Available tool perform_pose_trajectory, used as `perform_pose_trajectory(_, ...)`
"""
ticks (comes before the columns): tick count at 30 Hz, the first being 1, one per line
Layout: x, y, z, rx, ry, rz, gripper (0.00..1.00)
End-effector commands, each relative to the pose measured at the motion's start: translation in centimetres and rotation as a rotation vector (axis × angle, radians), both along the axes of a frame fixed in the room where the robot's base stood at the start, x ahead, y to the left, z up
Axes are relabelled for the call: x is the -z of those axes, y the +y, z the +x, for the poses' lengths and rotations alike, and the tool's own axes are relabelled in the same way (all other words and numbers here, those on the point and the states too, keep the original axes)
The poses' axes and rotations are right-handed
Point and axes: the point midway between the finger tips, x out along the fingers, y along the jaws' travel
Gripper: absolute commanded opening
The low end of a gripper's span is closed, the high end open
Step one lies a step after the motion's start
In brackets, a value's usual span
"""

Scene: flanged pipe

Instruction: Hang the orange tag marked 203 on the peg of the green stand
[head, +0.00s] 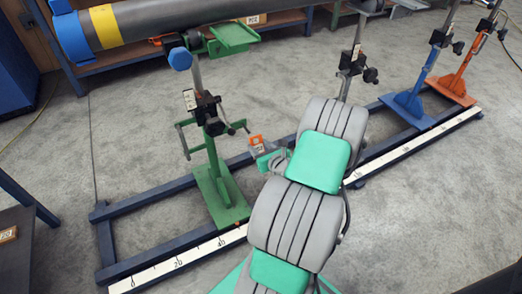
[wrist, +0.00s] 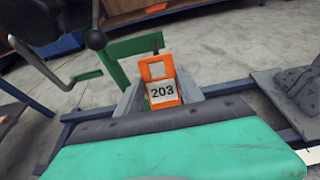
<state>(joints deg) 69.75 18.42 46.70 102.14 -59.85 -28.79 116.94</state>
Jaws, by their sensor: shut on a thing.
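The orange tag (wrist: 161,70) has a square opening at its top and a white label reading 203. It also shows small in the head view (head: 256,140). My gripper (head: 264,149) is shut on the tag, its grey fingers partly hidden behind the tag in the wrist view (wrist: 150,98). The green stand (head: 212,150) is upright just left of my gripper. Its green parts (wrist: 125,50) show behind and left of the tag in the wrist view. A small dark upright tip (wrist: 155,46) shows just above the tag; I cannot tell whether it is the peg or touches the tag.
Black knobs (wrist: 95,39) and a handle jut from the green stand. A grey stand (head: 352,65), a blue stand (head: 412,98) and an orange stand (head: 462,80) stand along the blue rail frame with its white scale (head: 185,262). A large grey pipe (head: 165,20) lies above.

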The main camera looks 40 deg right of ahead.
Motion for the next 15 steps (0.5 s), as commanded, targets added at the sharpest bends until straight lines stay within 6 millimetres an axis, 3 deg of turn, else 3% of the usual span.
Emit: perform_pose_trajectory(15,0.4,-1.0,3.5,-0.003,-0.001,-0.001,0.06)
